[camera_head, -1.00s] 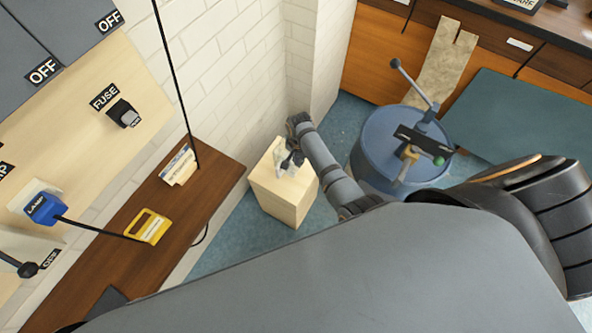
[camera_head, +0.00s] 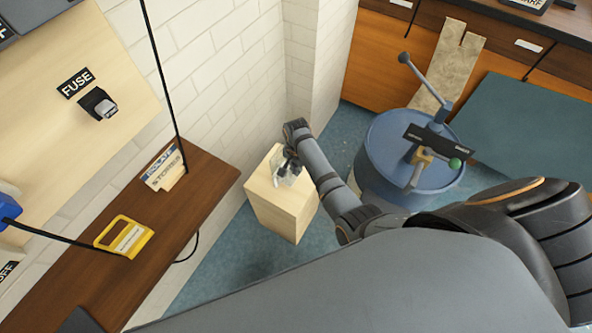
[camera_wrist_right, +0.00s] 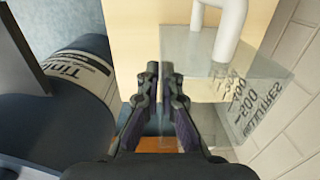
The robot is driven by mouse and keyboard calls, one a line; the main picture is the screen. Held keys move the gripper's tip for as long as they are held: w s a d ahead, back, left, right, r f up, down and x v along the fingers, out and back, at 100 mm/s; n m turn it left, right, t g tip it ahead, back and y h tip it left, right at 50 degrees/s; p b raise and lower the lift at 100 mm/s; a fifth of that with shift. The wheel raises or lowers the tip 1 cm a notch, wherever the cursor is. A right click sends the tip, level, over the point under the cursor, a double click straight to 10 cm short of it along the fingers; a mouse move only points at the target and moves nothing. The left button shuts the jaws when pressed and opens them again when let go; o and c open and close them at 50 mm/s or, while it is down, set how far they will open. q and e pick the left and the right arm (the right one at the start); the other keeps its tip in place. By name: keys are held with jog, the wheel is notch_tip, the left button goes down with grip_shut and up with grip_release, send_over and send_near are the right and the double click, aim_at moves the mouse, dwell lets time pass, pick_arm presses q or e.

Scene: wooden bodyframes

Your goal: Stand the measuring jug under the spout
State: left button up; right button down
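The measuring jug (camera_head: 285,172) is a small clear vessel standing on a pale wooden block (camera_head: 283,208). In the right wrist view the clear jug (camera_wrist_right: 225,95) shows dark "500 MILLILITRES" marks and a white handle-like part (camera_wrist_right: 231,35). My right gripper (camera_head: 289,166) is at the jug in the head view. In the wrist view my right gripper (camera_wrist_right: 160,72) has its fingertips together, beside the jug's left side and apart from the white part; contact with the clear wall is unclear. The spout (camera_head: 416,174) is on the blue drum (camera_head: 385,178), right of the block. My left gripper is out of view.
A white brick wall (camera_head: 235,65) stands close behind and left of the block. A wooden shelf (camera_head: 195,205) with a yellow-framed item (camera_head: 124,236) is at left. A lever (camera_head: 425,80) rises from the drum. Teal floor (camera_head: 335,135) shows between block and drum.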

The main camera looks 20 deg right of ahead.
jog(key=shift+f, duration=0.1)
jog(key=c, duration=1.5)
grip_release()
